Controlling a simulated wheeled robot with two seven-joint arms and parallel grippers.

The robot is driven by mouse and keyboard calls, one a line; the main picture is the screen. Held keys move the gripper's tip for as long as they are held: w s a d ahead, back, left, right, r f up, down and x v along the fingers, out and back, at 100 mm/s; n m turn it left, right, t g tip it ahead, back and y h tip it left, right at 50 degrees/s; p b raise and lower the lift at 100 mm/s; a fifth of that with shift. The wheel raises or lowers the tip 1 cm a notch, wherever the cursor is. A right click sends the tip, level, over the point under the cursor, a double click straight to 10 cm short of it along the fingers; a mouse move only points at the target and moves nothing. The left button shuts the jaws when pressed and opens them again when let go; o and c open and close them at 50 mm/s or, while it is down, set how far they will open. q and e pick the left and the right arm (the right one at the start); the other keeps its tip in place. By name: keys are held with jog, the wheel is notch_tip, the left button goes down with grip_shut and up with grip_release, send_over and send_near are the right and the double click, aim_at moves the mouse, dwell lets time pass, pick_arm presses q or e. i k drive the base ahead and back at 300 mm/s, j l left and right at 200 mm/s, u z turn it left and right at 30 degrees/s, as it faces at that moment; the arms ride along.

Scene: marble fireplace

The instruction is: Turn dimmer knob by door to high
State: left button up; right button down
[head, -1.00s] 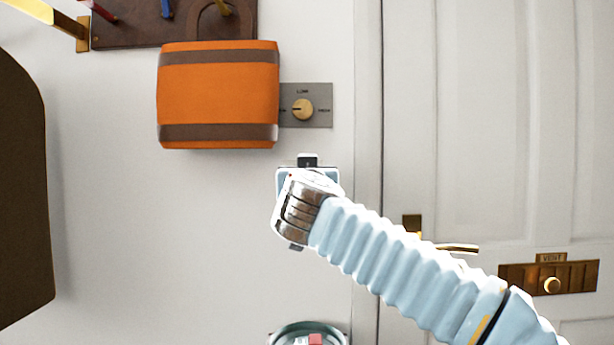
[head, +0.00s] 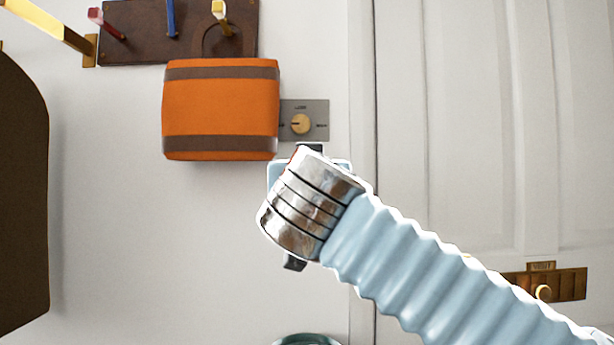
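The dimmer knob (head: 301,124) is a round brass knob on a grey plate (head: 318,108) on the white wall, left of the white door (head: 470,130). Its pointer line points left. An orange bag with brown bands (head: 220,108) covers the left edge of the plate. My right arm comes in from the lower right. Its gripper (head: 311,149) is mostly hidden behind the metal wrist; only a dark tip shows, just below the plate. I cannot see whether its fingers are open, and it appears apart from the knob. My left gripper is out of view.
A dark wooden rack (head: 140,40) with coloured pegs is above the bag. A brass vent plate (head: 560,284) is on the door at the lower right. A dark brown panel (head: 22,200) stands at the left edge. A round green-rimmed thing (head: 307,340) shows at the bottom.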

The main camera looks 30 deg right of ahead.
aim_at(301, 124)
jog(key=k+j, duration=0.8)
jog(key=k, duration=0.05)
